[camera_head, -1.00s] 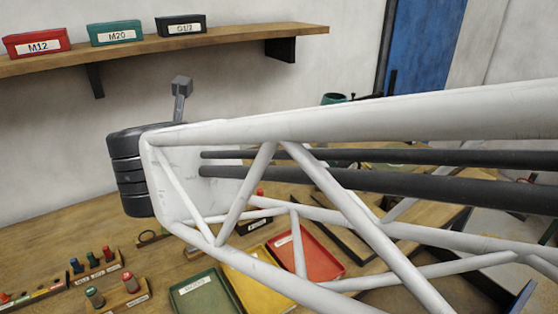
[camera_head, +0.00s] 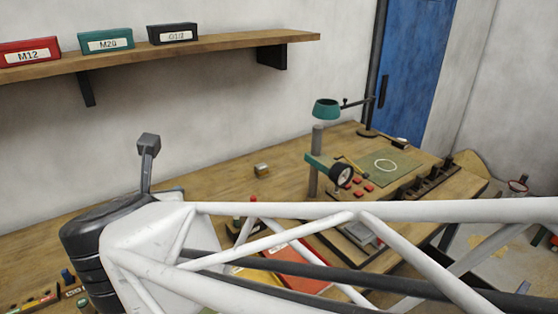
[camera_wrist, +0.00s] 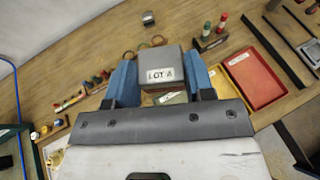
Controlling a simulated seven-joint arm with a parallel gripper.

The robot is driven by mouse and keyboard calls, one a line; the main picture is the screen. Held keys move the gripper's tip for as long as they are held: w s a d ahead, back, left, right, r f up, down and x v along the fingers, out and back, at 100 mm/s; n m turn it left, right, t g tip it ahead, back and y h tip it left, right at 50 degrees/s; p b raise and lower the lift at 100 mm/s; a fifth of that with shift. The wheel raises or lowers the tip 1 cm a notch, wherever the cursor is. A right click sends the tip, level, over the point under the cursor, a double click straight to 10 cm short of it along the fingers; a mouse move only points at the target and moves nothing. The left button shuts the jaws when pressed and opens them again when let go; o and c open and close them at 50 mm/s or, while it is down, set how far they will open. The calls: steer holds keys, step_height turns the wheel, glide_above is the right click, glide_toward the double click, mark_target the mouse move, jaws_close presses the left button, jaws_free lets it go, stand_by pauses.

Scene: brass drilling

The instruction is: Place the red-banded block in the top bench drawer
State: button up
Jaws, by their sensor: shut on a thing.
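In the wrist view my gripper (camera_wrist: 163,76) has its two blue fingers shut on a grey block (camera_wrist: 159,58) with a white label reading "LOT A". The block sits between the fingers, one finger on each side, above the bench (camera_wrist: 75,60). No red band shows on the faces I can see; its other faces are hidden. In the head view my arm hides the gripper and the held block. I cannot make out an open bench drawer in either view.
A small block (camera_head: 262,170) stands alone on the bench; it also shows in the wrist view (camera_wrist: 149,18). A stand with a green lamp (camera_head: 327,109) rises behind.

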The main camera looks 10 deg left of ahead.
step_height(320, 180, down, 24)
steer(key=shift+w+a+f, duration=0.1)
stand_by(0.4)
steer(key=shift+w+a+f, duration=0.25)
steer(key=shift+w+a, duration=1.3)
steer(key=shift+a, duration=0.6)
steer(key=shift+w+a+f, duration=0.25)
steer(key=shift+w+a, duration=1.35)
steer(key=shift+a, duration=0.5)
steer(key=shift+w+a+f, duration=0.25)
steer(key=shift+w+a, duration=1.3)
steer(key=shift+a, duration=0.6)
steer(key=shift+f, duration=1.75)
steer(key=shift+f, duration=0.15)
